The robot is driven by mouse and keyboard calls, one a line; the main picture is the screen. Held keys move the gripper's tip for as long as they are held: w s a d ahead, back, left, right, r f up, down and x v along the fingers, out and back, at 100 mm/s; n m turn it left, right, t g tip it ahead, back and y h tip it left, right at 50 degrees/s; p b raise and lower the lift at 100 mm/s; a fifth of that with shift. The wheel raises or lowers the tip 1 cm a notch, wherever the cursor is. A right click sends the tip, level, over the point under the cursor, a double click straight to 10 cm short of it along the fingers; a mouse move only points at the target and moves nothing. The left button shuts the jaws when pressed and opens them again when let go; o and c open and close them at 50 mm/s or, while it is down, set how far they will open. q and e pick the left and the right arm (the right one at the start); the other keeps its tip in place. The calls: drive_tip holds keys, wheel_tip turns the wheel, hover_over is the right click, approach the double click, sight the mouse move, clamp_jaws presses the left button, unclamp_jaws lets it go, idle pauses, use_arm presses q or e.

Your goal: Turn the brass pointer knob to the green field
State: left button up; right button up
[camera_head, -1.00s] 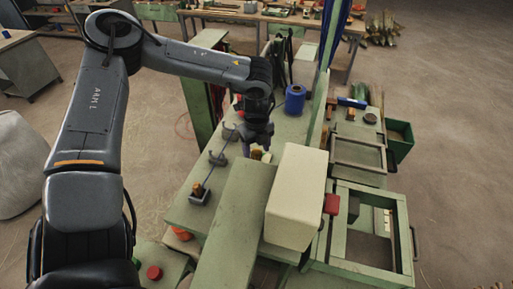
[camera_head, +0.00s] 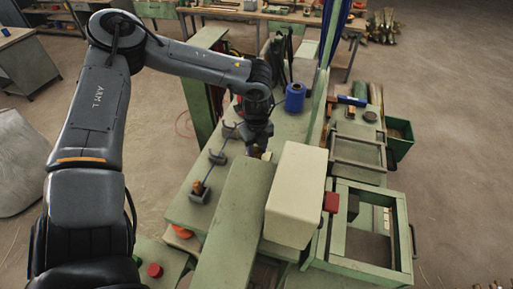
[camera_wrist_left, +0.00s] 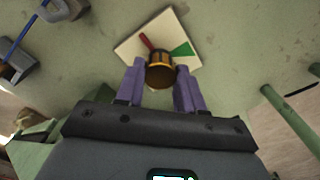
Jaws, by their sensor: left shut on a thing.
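The brass knob (camera_wrist_left: 160,72) stands on a cream dial plate (camera_wrist_left: 128,48) on the green bench top. The plate carries a red field (camera_wrist_left: 146,41) and a green wedge (camera_wrist_left: 183,49), both beyond the knob in the left wrist view. My left gripper (camera_wrist_left: 159,80) has its two purple fingers on either side of the knob and is shut on it. Which way the pointer faces I cannot tell. In the head view my left gripper (camera_head: 257,151) reaches down to the bench and mostly hides the knob and plate. My right gripper is not in view.
A cream block (camera_head: 296,190) and a long green cover (camera_head: 238,215) stand close to the gripper on the near side. A blue spool (camera_head: 295,97) stands behind it.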

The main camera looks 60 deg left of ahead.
use_arm(q)
drive_tip(key=shift+f+m+b, duration=0.15)
drive_tip(key=shift+m+b, duration=0.85)
drive_tip(key=shift+b, duration=0.15)
drive_tip(key=shift+m+b, duration=0.75)
drive_tip(key=shift+m, duration=0.05)
drive_tip(key=m+b, duration=0.2)
drive_tip(key=m, duration=0.2)
drive_tip(key=shift+m, duration=0.3)
drive_tip(key=m+b, duration=0.1)
drive_tip(key=m, duration=0.4)
drive_tip(key=shift+r+b, duration=0.2)
drive_tip(key=shift+b, duration=0.15)
drive_tip(key=m, duration=0.4)
drive_tip(key=shift+m, duration=1.8)
